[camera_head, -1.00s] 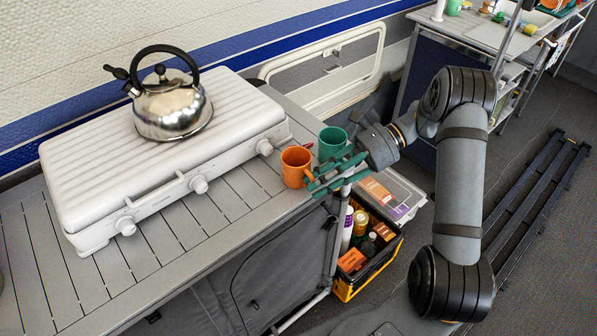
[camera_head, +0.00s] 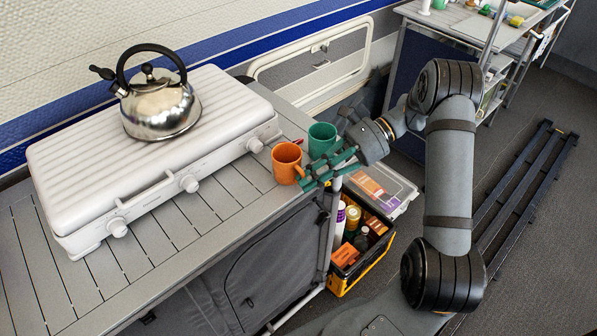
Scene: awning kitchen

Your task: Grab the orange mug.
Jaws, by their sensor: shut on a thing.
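The orange mug (camera_head: 286,163) stands upright near the end of the slatted grey table, to the right of the white stove. Its handle side faces my gripper (camera_head: 308,178). My gripper reaches in from the right with its green fingers at the mug's right side, and it is shut on the mug there, seemingly at the handle. The fingers hide most of the handle and the exact contact. The mug appears to rest on the tabletop. A green mug (camera_head: 321,137) stands just behind the fingers, close to the orange one.
A white stove (camera_head: 90,150) with a steel kettle (camera_head: 160,107) on it fills the table's left part. A small red object (camera_head: 298,141) lies behind the orange mug. Below the table's end stand a crate of bottles (camera_head: 338,285) and a clear-lidded box (camera_head: 395,190).

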